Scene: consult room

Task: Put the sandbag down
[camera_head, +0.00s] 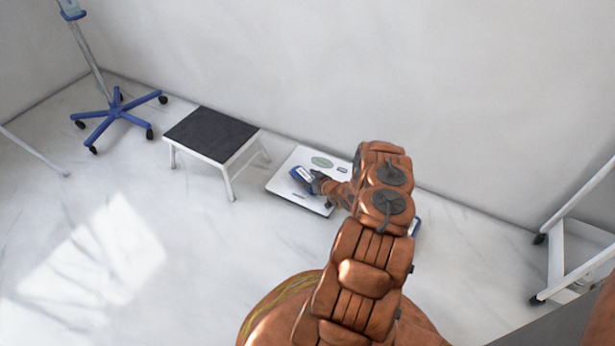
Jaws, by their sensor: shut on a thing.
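The sandbag (301,176) is a small dark blue bag with a white label. It is at the tip of my gripper (313,182), which is shut on it. The sandbag is in front of the left part of a flat white scale (292,193) on the floor. I cannot tell whether it touches the scale or is held above it. My arm hides the right part of the scale.
A step stool (212,134) with a black top stands left of the scale. A blue wheeled stand base (118,116) is at the far left. A small blue item (416,226) shows partly behind my arm. A white wheeled frame (556,262) is at right. The floor at front left is clear.

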